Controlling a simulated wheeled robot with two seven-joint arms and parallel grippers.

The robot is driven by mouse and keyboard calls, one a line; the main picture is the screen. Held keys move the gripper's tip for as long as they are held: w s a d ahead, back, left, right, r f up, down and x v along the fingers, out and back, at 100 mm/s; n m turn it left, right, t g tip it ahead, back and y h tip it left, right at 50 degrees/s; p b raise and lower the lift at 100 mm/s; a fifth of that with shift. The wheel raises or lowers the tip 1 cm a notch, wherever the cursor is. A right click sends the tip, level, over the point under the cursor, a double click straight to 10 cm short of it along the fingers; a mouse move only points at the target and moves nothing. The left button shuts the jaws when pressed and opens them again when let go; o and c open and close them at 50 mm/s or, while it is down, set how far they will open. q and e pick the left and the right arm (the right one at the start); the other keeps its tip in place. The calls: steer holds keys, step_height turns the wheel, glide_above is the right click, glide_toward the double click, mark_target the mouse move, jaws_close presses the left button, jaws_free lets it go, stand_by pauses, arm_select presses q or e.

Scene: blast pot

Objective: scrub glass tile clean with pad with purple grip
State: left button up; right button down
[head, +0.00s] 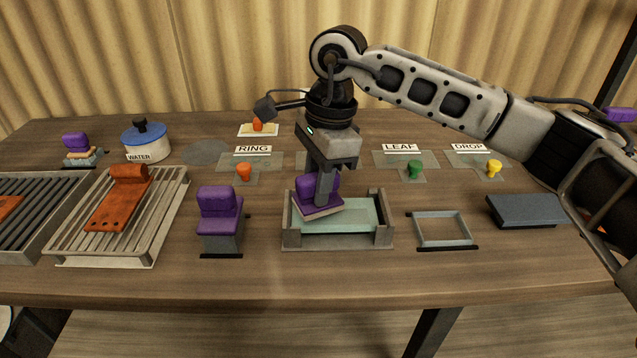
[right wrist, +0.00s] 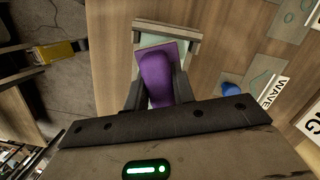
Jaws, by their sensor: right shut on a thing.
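The glass tile (head: 355,216) is a pale green slab lying in a grey tray (head: 334,241) with raised end walls, at the middle of the table. My right gripper (head: 322,195) is shut on the purple grip of a pad (head: 318,211). The pad is over the left part of the tile and looks slightly tilted; I cannot tell if its whole face touches the glass. In the right wrist view the purple grip (right wrist: 157,78) sits between the fingers, with the tile (right wrist: 162,39) showing beyond it. My left gripper is not in view.
A purple-topped stand (head: 220,218) is left of the tray. An orange-red scraper-like piece (head: 120,199) lies on a slatted rack (head: 75,236). An empty grey frame (head: 443,229) and dark block (head: 526,210) are right. A WATER pot (head: 147,142) and small coloured knobs stand behind.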

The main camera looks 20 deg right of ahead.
steer(key=shift+r+p, duration=1.9)
steer(key=shift+r, duration=1.65)
